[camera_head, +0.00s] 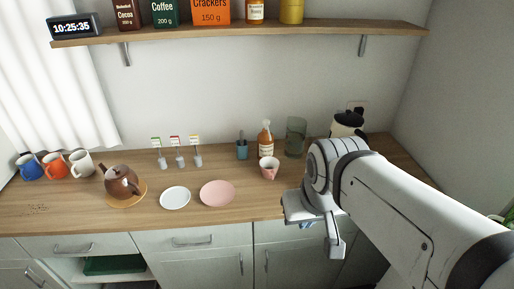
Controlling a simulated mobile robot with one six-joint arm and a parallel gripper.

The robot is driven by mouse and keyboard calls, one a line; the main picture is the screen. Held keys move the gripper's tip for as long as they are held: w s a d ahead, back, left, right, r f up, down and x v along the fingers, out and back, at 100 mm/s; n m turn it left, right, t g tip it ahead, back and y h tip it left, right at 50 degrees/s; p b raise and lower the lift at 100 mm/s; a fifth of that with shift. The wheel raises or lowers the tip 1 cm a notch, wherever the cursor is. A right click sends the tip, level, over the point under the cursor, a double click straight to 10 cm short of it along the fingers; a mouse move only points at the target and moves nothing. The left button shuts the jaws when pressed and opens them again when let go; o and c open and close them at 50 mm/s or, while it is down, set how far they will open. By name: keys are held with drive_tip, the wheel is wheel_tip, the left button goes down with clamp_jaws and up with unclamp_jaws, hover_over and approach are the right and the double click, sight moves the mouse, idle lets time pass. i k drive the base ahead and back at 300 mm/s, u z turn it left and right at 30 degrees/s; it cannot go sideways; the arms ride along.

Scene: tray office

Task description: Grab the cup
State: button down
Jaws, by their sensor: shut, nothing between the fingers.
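A small pink cup with a pale inside (269,170) stands upright on the wooden counter, right of centre, just in front of a brown bottle. Three mugs stand in a row at the far left: a blue one (32,168), an orange one (57,166) and a white one (81,163). My gripper (334,243) hangs at the counter's front edge, to the right of and nearer than the pink cup, apart from it. It is shut and empty; its fingertips are small and partly hidden by my wrist.
A brown teapot (122,183), a white plate (175,197) and a pink plate (217,193) lie left of the cup. The bottle (265,140), a green glass vessel (296,137) and a kettle (347,122) stand behind. A shelf (240,33) hangs above.

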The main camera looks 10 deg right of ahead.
sight(274, 162)
drive_tip(key=i, duration=0.85)
drive_tip(key=u, duration=0.1)
drive_tip(key=k, duration=0.5)
drive_tip(key=z, duration=1.75)
drive_tip(key=k, duration=0.8)
drive_tip(key=u, duration=1.15)
drive_tip(key=i, duration=0.9)
